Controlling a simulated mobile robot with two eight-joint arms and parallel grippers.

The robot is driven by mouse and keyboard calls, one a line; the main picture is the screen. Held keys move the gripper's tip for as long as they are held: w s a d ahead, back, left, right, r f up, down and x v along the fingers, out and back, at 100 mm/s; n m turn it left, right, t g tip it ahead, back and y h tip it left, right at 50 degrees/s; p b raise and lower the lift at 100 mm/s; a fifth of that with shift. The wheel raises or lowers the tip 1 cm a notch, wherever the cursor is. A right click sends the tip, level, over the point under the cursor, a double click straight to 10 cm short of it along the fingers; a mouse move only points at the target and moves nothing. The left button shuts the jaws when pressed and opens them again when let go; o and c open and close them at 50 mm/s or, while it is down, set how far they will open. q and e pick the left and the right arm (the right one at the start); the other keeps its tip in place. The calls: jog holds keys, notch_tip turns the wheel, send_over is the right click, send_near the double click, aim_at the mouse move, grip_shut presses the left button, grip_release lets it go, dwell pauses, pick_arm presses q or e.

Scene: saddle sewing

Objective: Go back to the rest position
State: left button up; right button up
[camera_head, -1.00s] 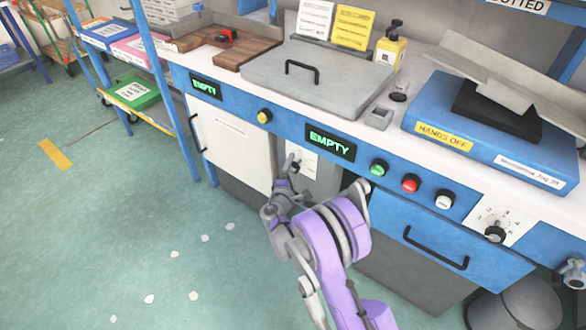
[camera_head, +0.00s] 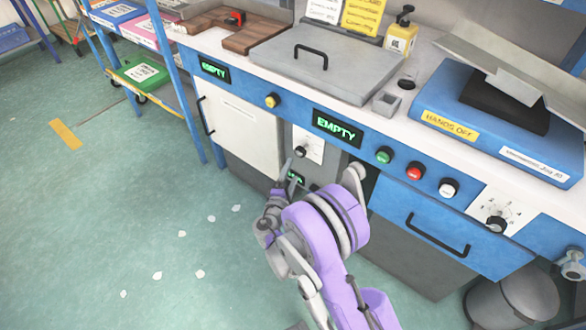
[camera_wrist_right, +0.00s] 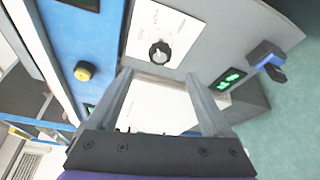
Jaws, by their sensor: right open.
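My right gripper (camera_head: 291,177) is in front of the machine's lower front, just below a small white dial plate with a black knob (camera_head: 300,151). In the right wrist view, its two grey fingers (camera_wrist_right: 162,98) are spread apart with nothing between them. The same knob (camera_wrist_right: 159,54) shows beyond the fingers, clear of them. My purple right arm reaches up from the bottom of the head view. My left gripper is not in view.
The blue workbench has a lidded grey plate (camera_head: 325,70), green (camera_head: 384,155) and red (camera_head: 414,172) buttons, and a drawer handle (camera_head: 436,236). A grey bin (camera_head: 515,300) stands at lower right. Green floor (camera_head: 120,220) is open at left.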

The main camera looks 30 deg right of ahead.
dwell(0.4)
jog(key=s+r+m+g+y, duration=0.4)
jog(key=s+r+m+g, duration=0.15)
jog(key=s, duration=0.65)
jog(key=s+a+m+g+y, duration=0.1)
jog(key=s+a+m+y, duration=0.25)
jog(key=s+a, duration=0.5)
jog(key=s+a+m+g+y, duration=0.1)
jog(key=s+a+m+y, duration=0.3)
jog(key=s, duration=0.8)
pick_arm(q)
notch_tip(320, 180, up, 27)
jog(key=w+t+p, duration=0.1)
jog(key=p, duration=2.2)
pick_arm(e)
notch_tip(320, 180, up, 26)
jog(key=w+n+t, duration=0.1)
jog(key=shift+w+a+r, duration=0.2)
jog(key=shift+w, duration=0.2)
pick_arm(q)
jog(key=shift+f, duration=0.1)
pick_arm(e)
jog(key=shift+y, duration=0.25)
